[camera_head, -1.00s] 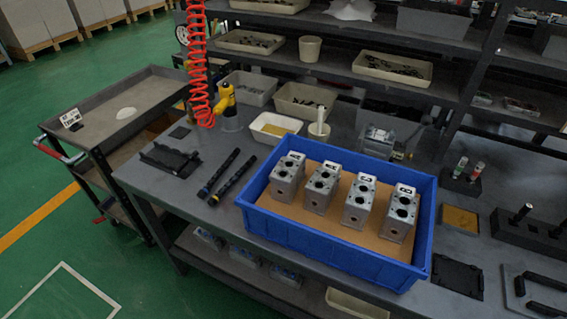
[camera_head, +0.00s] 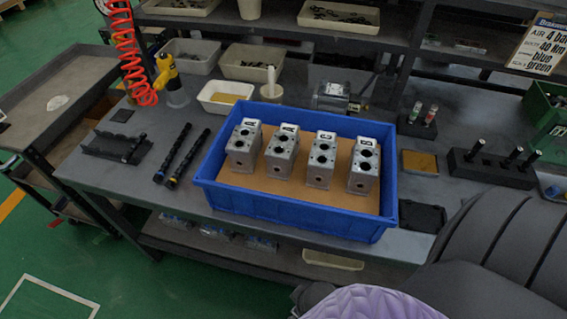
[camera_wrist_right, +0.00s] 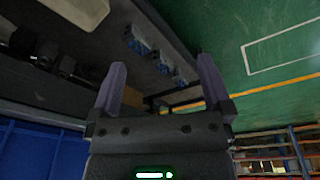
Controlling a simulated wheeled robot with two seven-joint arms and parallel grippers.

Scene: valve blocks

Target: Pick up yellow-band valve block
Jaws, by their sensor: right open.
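Several silvery valve blocks stand upright in a row in a blue bin (camera_head: 290,209) lined with brown board. Their top labels seem to read A (camera_head: 243,146), A (camera_head: 281,152), C (camera_head: 322,159) and B (camera_head: 364,166). No yellow band can be made out on any block. My right gripper (camera_wrist_right: 160,88) is open and empty in the right wrist view, its two purplish fingers apart below bench level. In the head view my right arm shows at lower right, in front of the bench; its fingertips cannot be made out. My left gripper is not in view.
Two black rods (camera_head: 182,158) and a black bracket (camera_head: 116,147) lie left of the bin. Small trays, a yellow tool (camera_head: 166,70) and a metal fixture (camera_head: 337,98) stand behind. A black peg stand (camera_head: 492,168) is at right. A cart (camera_head: 50,110) stands at left.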

